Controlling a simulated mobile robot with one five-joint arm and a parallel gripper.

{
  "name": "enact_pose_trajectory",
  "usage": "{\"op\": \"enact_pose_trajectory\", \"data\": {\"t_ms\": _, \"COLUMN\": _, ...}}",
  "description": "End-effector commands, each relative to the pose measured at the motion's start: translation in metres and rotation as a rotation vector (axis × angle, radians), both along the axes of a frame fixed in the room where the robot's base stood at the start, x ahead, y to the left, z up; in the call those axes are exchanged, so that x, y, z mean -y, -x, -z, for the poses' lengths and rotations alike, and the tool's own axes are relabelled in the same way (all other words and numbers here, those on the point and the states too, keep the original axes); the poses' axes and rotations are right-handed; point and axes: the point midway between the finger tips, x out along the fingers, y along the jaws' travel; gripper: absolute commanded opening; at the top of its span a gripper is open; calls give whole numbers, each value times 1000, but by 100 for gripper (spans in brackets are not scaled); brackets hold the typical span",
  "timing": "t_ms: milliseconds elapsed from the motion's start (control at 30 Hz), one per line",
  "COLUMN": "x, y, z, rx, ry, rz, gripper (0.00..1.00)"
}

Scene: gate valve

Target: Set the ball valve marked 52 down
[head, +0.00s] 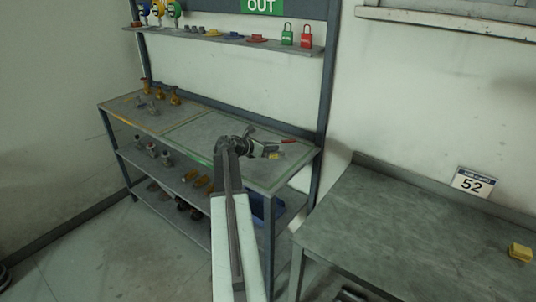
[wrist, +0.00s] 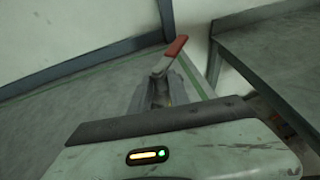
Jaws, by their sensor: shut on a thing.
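My gripper (head: 250,146) is over the right part of the shelved bench's top (head: 197,136), shut on a grey ball valve with a red-tipped lever (head: 287,141). The valve (wrist: 160,92) shows past my gripper in the wrist view, its lever pointing up and to the right. My gripper's body hides its lower part, and I cannot tell whether it touches the bench. No number is readable on the valve.
Several brass fittings (head: 174,97) stand at the bench's far left end. More parts fill its lower shelf (head: 185,186). A rack shelf (head: 240,40) with padlocks is above. The right-hand table (head: 400,225) is mostly clear, with a yellow block (head: 520,252) at its right.

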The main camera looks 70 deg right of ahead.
Motion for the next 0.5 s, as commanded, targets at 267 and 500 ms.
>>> {"op": "enact_pose_trajectory", "data": {"t_ms": 267, "x": 5, "y": -7, "z": 31, "rx": -1, "ry": 1, "rz": -1, "gripper": 0}}
{"op": "enact_pose_trajectory", "data": {"t_ms": 500, "x": 4, "y": -7, "z": 36, "rx": -1, "ry": 1, "rz": -1, "gripper": 0}}
